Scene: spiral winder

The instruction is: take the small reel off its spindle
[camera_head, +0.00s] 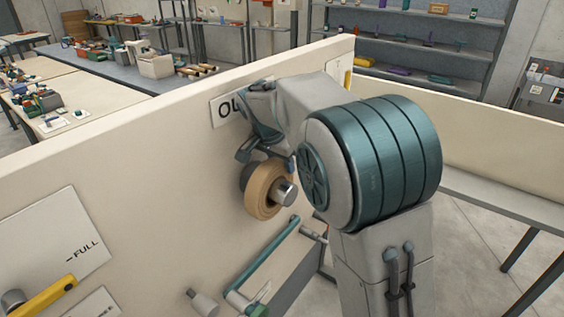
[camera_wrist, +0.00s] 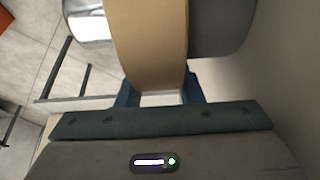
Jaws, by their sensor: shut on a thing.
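The small reel (camera_head: 262,189) is a tan ring with a dark flange behind it. It sits around its metal spindle (camera_head: 285,193), which sticks out of the cream panel in the head view. My gripper (camera_head: 262,150) reaches down to the reel's upper rim, partly hidden by my own arm. In the wrist view the tan reel (camera_wrist: 150,45) lies between the two blue fingers of my gripper (camera_wrist: 160,92), which are shut on its rim. The bright spindle end (camera_wrist: 88,20) shows at the upper left there. The fingertips are partly hidden behind the reel.
The cream panel (camera_head: 140,150) carries a sign marked FULL (camera_head: 55,245) and a yellow handle (camera_head: 42,297) at lower left. A teal bar (camera_head: 262,262) and a grey peg (camera_head: 203,303) stick out below the reel. Open floor lies at right.

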